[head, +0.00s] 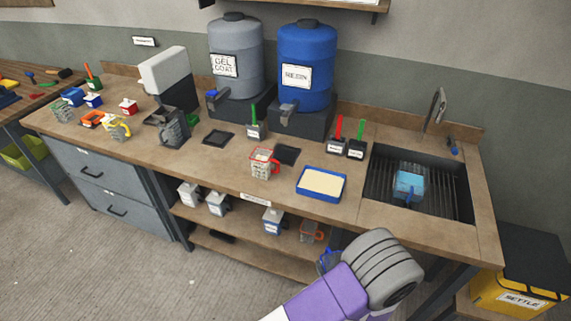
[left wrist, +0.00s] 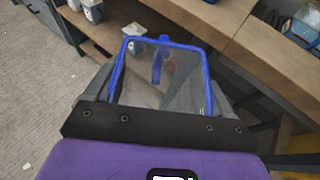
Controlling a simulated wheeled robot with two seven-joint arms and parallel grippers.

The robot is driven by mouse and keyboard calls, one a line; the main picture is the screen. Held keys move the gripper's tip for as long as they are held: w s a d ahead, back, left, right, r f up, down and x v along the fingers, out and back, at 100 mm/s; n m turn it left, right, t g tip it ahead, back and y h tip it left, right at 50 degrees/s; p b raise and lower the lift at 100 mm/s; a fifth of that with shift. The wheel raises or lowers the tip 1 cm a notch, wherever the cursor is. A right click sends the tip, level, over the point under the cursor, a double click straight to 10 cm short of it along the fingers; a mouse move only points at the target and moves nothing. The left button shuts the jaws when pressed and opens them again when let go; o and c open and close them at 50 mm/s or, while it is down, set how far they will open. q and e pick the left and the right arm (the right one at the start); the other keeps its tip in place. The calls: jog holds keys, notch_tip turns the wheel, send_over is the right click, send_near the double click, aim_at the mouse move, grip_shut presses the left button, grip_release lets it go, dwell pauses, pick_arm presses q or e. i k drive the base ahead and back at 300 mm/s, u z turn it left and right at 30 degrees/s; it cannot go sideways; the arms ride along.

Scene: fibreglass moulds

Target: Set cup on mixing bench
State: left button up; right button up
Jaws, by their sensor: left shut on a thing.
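A clear cup with a blue rim and blue handle (left wrist: 161,62) is held between the fingers of my left gripper (left wrist: 160,85), which is shut on it. In the head view, a small blue part of the cup (head: 327,261) shows beside my purple wrist, in front of the bench and below its top. The fingers are hidden in the head view. The mixing bench (head: 222,176) is a long brown worktop with a small label on its front edge. My right gripper is not in view.
On the bench stand a red-rimmed cup (head: 264,164), a blue tray (head: 321,184) with cream contents, and grey (head: 236,45) and blue (head: 307,60) drums at the back. A sink (head: 445,204) holds a blue container. The lower shelf (head: 240,228) carries several containers. Bare worktop lies left of the red-rimmed cup.

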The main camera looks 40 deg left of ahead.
aim_at(230, 163)
jog(key=z, duration=2.45)
jog(key=k, duration=2.7)
jog(key=u, duration=2.1)
